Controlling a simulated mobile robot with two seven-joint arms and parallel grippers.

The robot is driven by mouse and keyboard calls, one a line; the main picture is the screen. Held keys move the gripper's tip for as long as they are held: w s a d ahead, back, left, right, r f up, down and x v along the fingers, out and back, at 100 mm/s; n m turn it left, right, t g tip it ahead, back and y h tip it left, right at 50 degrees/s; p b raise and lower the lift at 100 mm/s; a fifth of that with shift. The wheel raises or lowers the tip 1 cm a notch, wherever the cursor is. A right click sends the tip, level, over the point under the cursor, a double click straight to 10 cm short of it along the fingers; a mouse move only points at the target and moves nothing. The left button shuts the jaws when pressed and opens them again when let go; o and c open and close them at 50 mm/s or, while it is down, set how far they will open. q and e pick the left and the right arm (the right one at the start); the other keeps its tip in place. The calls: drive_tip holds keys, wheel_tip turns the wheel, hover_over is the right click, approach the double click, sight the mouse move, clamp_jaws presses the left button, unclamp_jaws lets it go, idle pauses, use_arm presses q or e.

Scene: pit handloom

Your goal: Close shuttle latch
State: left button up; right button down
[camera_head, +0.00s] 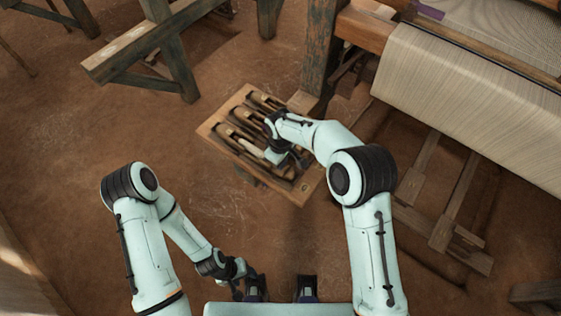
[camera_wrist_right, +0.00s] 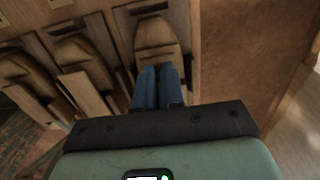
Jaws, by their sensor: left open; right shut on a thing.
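A wooden tray (camera_head: 206,129) holds several dark wooden boat-shaped shuttles in slots, near the middle of the head view. My right gripper (camera_head: 286,160) is over the tray's right part. In the right wrist view its blue fingers (camera_wrist_right: 158,84) are close together at the near end of one shuttle (camera_wrist_right: 153,36), shut on it. The fingers hide that end, and I cannot make out a latch there. Two more shuttles lie to the left, one of them here (camera_wrist_right: 82,55). My left gripper (camera_head: 241,287) hangs low near my base, away from the tray, open and small in view.
The loom's wooden post (camera_head: 319,45) stands just behind the tray. The cloth roll (camera_head: 470,105) fills the upper right, with wooden treadles (camera_head: 455,205) below it. A worn wooden bench (camera_head: 150,45) is at upper left. The earthen floor left of the tray is clear.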

idle(0.4)
drive_tip(key=c, duration=1.5)
unclamp_jaws()
drive_tip(key=shift+r, duration=0.1)
wheel_tip(320, 180, up, 13)
drive_tip(key=shift+r+p, duration=0.15)
drive_tip(key=shift+p, duration=0.3)
